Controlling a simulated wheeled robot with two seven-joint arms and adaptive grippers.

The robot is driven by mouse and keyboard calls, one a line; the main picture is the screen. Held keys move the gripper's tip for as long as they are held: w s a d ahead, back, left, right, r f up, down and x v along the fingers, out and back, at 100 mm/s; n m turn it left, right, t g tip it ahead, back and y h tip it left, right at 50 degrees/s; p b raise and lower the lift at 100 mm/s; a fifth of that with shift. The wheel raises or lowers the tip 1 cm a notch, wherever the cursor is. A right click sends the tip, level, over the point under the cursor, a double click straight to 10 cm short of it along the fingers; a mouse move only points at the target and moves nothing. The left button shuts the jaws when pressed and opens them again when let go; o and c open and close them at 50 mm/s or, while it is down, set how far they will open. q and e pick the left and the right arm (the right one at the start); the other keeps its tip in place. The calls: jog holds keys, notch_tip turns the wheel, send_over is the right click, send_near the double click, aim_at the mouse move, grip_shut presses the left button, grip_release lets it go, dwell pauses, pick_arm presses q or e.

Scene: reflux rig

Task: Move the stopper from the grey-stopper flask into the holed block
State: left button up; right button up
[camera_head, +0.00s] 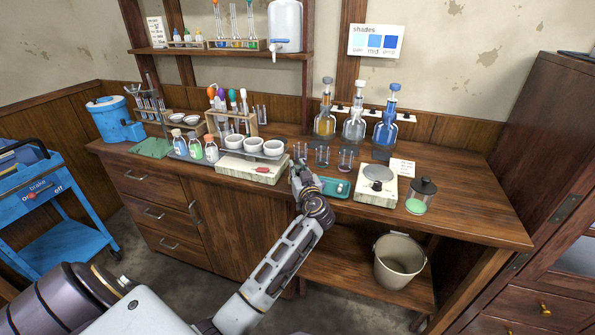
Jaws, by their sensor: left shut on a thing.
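My left gripper (299,161) is low over the bench's front edge, just left of a teal tray (336,187). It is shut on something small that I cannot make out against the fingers. I cannot clearly pick out the holed block. My right gripper is out of view.
White cups (253,145) on a stand are left of the gripper. Small glass beakers (345,161) stand just behind and right of it. A scale (377,184) and a lidded jar (421,194) are further right. The bench's right end (465,215) is clear.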

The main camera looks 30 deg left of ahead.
aim_at(298, 166)
pick_arm(q)
jog(key=shift+s+d+f, duration=0.1)
jog(key=shift+d+f, duration=0.1)
jog(key=shift+f, duration=1)
jog(key=o, duration=0.7)
jog(key=shift+d, duration=0.1)
jog(key=shift+o, duration=0.2)
jog(key=shift+r, duration=0.1)
jog(key=shift+a+r+g+p, duration=0.3)
jog(key=shift+r+p, duration=0.15)
jog(key=shift+r, duration=0.45)
jog(key=shift+r+p, duration=0.8)
jog(key=shift+r, duration=1.6)
jog(key=shift+r, duration=0.1)
notch_tip(298, 166, up, 9)
jog(key=p, duration=0.9)
